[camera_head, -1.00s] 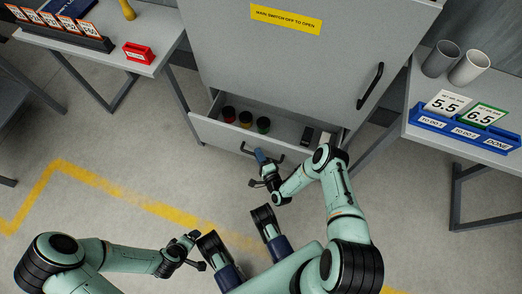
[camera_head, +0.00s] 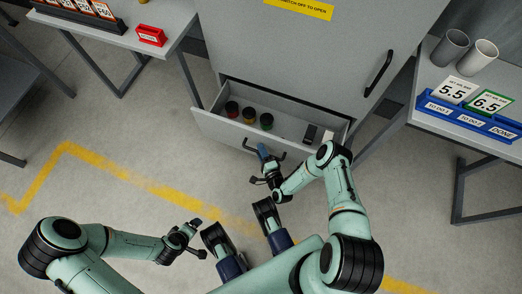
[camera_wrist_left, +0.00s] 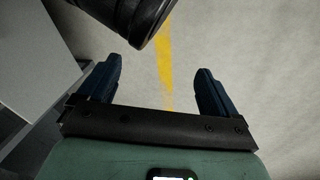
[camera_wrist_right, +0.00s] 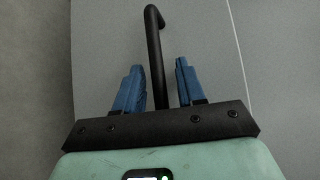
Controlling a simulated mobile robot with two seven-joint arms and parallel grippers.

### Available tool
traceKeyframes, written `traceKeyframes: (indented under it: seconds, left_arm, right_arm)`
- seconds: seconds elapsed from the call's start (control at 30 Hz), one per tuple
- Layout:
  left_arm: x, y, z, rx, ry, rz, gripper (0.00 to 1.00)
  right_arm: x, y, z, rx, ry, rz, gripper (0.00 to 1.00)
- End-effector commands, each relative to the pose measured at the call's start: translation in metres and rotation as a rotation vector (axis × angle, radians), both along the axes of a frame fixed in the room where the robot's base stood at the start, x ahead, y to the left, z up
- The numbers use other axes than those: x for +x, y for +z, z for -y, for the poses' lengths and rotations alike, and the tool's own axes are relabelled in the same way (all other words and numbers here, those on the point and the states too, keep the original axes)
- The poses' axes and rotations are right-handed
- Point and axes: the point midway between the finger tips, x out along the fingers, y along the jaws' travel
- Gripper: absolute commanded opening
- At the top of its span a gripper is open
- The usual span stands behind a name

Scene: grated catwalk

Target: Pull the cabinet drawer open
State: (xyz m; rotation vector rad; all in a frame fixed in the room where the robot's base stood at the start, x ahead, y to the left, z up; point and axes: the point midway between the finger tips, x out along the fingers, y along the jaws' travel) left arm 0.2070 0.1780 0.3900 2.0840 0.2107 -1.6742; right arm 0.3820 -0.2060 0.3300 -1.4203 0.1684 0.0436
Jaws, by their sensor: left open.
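The grey cabinet (camera_head: 290,60) stands ahead. Its bottom drawer (camera_head: 215,128) is partly open, with several small jars and dark and pale blocks inside. The drawer's black handle (camera_head: 279,157) is on its front; the bar also shows in the right wrist view (camera_wrist_right: 155,45). My right gripper (camera_head: 263,152) is at this handle. In the right wrist view its blue fingers (camera_wrist_right: 160,88) lie on both sides of the bar, much closer together than the left fingers. My left gripper (camera_head: 198,238) is low at left, open and empty; its fingers (camera_wrist_left: 158,85) stand wide apart.
A table with a red box (camera_head: 151,36) stands at left. At right, a table holds two cups (camera_head: 478,57) and a blue sign rack (camera_head: 465,118). The cabinet door has a black handle (camera_head: 378,73). Floor with a yellow line (camera_head: 130,175) is clear at left.

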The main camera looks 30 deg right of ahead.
Motion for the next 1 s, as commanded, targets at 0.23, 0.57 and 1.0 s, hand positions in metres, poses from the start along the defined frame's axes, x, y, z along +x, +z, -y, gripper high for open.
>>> traceKeyframes:
  seconds: [0.23, 0.57, 1.0]
  left_arm:
    - [0.000, 0.000, 0.000, 0.000, 0.000, 0.000, 0.92]
    - [-0.003, 0.019, 0.008, -0.013, -0.013, 0.003, 0.92]
    - [-0.014, 0.024, 0.014, -0.029, -0.025, -0.029, 0.92]
  right_arm:
    - [-0.001, 0.000, -0.001, 0.001, 0.002, -0.001, 0.39]
    - [-0.046, 0.008, -0.003, 0.002, 0.000, -0.003, 0.39]
    - [-0.075, 0.011, -0.005, 0.000, 0.001, 0.000, 0.39]
